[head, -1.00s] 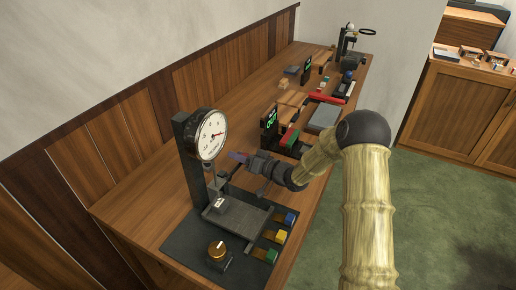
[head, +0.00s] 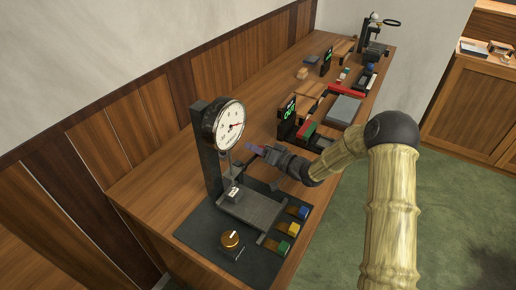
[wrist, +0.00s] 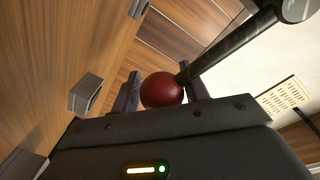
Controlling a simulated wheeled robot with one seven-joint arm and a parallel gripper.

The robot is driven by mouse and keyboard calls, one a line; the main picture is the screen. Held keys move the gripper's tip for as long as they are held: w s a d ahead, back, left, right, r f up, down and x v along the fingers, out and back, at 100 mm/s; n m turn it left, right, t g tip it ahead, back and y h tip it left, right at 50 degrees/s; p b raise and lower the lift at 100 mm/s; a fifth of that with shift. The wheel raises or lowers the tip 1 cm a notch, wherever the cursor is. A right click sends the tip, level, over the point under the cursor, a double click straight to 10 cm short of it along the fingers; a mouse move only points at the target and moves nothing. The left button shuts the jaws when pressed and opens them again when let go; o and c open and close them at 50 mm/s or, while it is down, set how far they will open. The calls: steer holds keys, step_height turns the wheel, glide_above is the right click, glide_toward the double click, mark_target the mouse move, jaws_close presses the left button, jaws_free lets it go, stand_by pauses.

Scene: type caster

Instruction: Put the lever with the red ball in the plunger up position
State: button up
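The lever's red ball (wrist: 162,90) sits between the two fingers of my gripper (wrist: 165,88) in the wrist view. One finger stands on each side of the ball, spread apart, with what look like thin gaps; contact is hard to judge. The lever's dark rod (wrist: 230,45) runs from the ball up to the right to a grey round part. In the head view my gripper (head: 258,150) is just right of the press stand with the round dial gauge (head: 229,124); the ball is hard to make out there. The plunger (head: 234,184) is low, close to the block on the stand.
The stand's black base (head: 205,232) carries a gold knob (head: 231,240) and blue, yellow and green blocks at its right edge. A green-digit display (head: 287,118) and a grey-and-red tray (head: 343,108) stand farther back on the bench. A panelled wall is at left.

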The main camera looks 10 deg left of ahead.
steer(key=shift+o, duration=1)
steer(key=shift+s+a+f, duration=0.15)
steer(key=shift+s+f, duration=0.2)
steer(key=shift+f, duration=0.2)
steer(key=shift+r, duration=0.1)
steer(key=shift+r, duration=0.1)
step_height(320, 180, up, 10)
steer(key=shift+w+r, duration=0.1)
steer(key=shift+r, duration=0.05)
